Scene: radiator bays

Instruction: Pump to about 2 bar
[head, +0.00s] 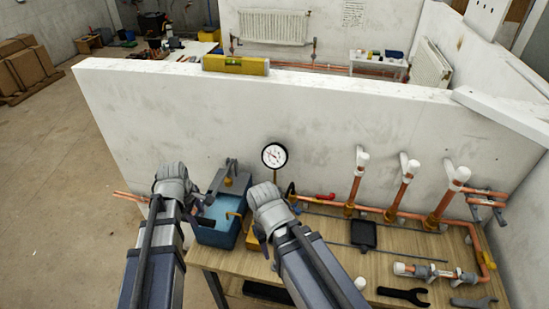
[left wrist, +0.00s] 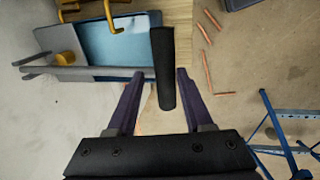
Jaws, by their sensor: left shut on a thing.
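The test pump (head: 217,215), a blue tank with a grey top, stands at the left end of the wooden bench. In the left wrist view its tank (left wrist: 110,45) shows at upper left, with a grey lever (left wrist: 85,72) ending in a black grip (left wrist: 162,65). My left gripper (left wrist: 156,85) is shut on this grip.
Copper pipes with white-capped risers (head: 407,167) run along the wall. A red valve handle (head: 325,196) sits near the gauge. A black tray (head: 363,234) and a black spanner (head: 403,296) lie on the bench (head: 345,265). A yellow level (head: 235,65) rests on the wall top.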

